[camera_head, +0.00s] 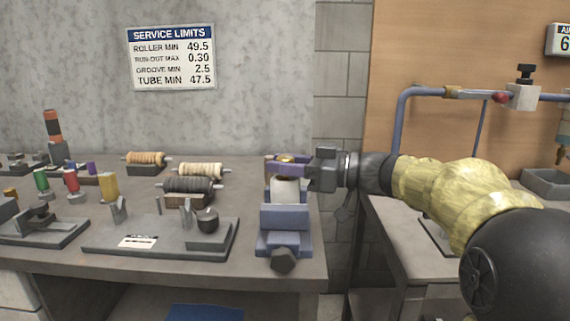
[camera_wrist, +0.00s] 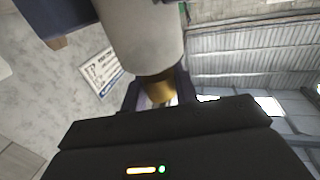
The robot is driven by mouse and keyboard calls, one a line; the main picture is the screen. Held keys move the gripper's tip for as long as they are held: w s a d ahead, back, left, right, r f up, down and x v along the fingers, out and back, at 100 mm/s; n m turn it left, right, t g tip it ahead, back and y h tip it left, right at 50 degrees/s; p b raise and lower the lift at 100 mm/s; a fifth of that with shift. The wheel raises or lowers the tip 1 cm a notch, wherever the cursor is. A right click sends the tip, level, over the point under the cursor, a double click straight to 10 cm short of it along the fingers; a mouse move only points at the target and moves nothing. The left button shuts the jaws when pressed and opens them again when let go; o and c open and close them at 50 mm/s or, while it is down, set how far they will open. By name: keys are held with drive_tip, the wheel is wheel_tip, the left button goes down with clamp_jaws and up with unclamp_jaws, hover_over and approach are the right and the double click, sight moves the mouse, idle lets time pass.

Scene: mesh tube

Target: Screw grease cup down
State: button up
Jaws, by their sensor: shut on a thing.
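The brass grease cup (camera_head: 286,158) is at the top of a pale cylindrical body (camera_head: 285,190), which stands upright in the blue vise (camera_head: 285,218) at the bench's right end. My gripper (camera_head: 280,165) reaches in from the right, and its dark blue fingers are shut on the cup. In the wrist view the cup (camera_wrist: 159,88) shows between the fingers, right against the end of the pale body (camera_wrist: 142,42). The cup's thread is hidden, so I cannot tell how far it is screwed in.
Left of the vise, wound rollers (camera_head: 188,186) lie on rests, and a grey fixture plate (camera_head: 150,240) is in front of them. Several coloured bottles (camera_head: 72,182) stand at the far left. A second bench (camera_head: 400,240) with blue piping (camera_head: 400,110) is at right, beyond a gap.

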drive_tip(key=shift+f+m+t+b, duration=0.25)
drive_tip(key=shift+t+b, duration=0.25)
drive_tip(key=shift+b, duration=0.5)
drive_tip(key=m+t+h+b, duration=0.1)
drive_tip(key=b, duration=0.2)
drive_tip(key=shift+f+t, duration=0.1)
drive_tip(key=shift+t, duration=0.2)
drive_tip(key=m+t+h+b, duration=0.3)
drive_tip(key=t+b, duration=0.1)
drive_tip(key=b, duration=0.3)
drive_tip(key=shift+s+m+t+b, duration=0.1)
drive_tip(key=shift+m+t+b, duration=0.2)
drive_tip(key=shift+m+t, duration=0.1)
drive_tip(key=m+t+h, duration=0.1)
drive_tip(key=m+t+h+b, duration=0.1)
drive_tip(key=h, duration=0.1)
drive_tip(key=shift+r+m+b, duration=0.3)
drive_tip(key=shift+r+m, duration=0.05)
drive_tip(key=shift+m+t+h, duration=0.4)
drive_tip(key=shift+t+h, duration=0.2)
drive_tip(key=shift+h, duration=0.1)
drive_tip(key=shift+m+t+h+p, duration=0.4)
drive_tip(key=shift+m+h+p, duration=0.2)
drive_tip(key=shift+h+p, duration=0.25)
drive_tip(key=shift+m+t+h+p, duration=0.4)
drive_tip(key=shift+m+h+p, duration=0.4)
drive_tip(key=shift+h+p, duration=0.75)
